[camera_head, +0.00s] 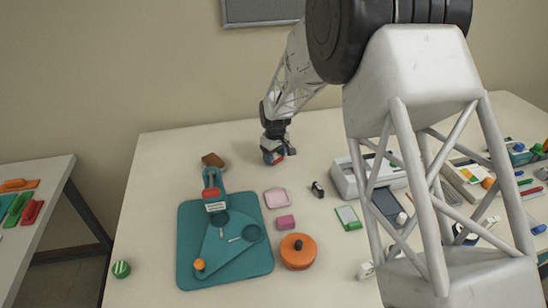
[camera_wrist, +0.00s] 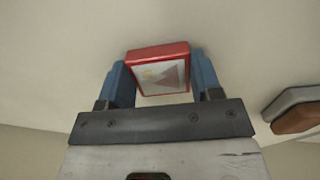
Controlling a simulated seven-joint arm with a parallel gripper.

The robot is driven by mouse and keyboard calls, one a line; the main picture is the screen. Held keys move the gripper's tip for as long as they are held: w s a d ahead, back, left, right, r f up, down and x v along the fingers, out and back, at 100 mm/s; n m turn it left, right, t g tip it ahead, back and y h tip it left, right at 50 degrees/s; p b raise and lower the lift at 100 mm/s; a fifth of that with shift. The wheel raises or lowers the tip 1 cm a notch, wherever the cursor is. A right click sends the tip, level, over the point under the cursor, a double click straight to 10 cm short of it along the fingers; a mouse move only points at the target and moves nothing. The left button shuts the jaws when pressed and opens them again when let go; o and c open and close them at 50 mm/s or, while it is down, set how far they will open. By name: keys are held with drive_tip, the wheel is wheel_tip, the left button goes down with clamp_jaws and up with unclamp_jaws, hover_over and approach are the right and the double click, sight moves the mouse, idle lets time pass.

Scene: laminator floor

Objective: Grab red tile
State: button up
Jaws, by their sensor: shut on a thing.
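The red tile (camera_wrist: 160,70) has a red rim and a pale face with a reddish triangle, seen close up in the wrist view. My gripper (camera_wrist: 161,80) is shut on it, with one blue finger against each side. In the head view my gripper (camera_head: 272,152) is over the back of the white table, and a bit of the red tile (camera_head: 280,154) shows at the fingers. I cannot tell whether the tile touches the table. The tile's underside is hidden.
A teal board (camera_head: 187,262) with a red-topped device (camera_head: 211,194) lies front left of my gripper. A brown block (camera_head: 212,160) is to the left. A pink tray (camera_head: 277,198), pink block (camera_head: 286,222) and orange disc (camera_head: 298,258) lie in front. The right side is crowded.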

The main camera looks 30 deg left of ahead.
sight(275, 157)
drive_tip(key=shift+r, duration=0.2)
drive_tip(key=shift+r, duration=0.55)
wheel_tip(275, 157, up, 2)
drive_tip(key=shift+r, duration=0.1)
drive_tip(key=s+d, duration=0.3)
drive_tip(key=s, duration=0.1)
drive_tip(key=s+d+r, duration=0.1)
drive_tip(key=s+d, duration=0.6)
drive_tip(key=shift+s+d+r, duration=0.15)
drive_tip(key=shift+s+d, duration=0.25)
drive_tip(key=shift+w, duration=0.1)
